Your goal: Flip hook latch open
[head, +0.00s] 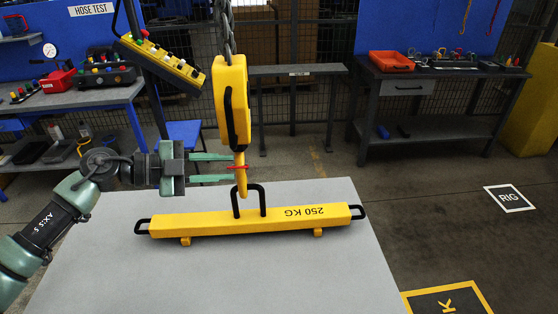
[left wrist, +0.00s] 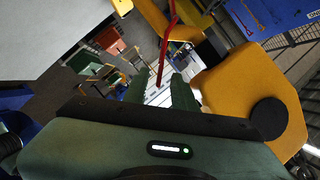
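The yellow hook block (head: 231,95) hangs from a chain (head: 223,30) above the table. Its yellow hook (head: 241,182) points down, and its lower end overlaps the black lifting loop (head: 263,200) of the yellow 250 KG weight. I cannot tell whether it passes through the loop. The thin red latch (head: 239,167) crosses the hook roughly level; it also shows in the left wrist view (left wrist: 166,48). My left gripper (head: 233,168) comes from the left, its green fingers apart above and below the latch's level. Contact is unclear. My right gripper is out of view.
The yellow 250 KG weight (head: 190,224) lies on the grey table (head: 330,275). A control panel with coloured knobs (head: 160,63) stands close behind my left arm. Workbenches (head: 440,75) are at the back. The table's front is clear.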

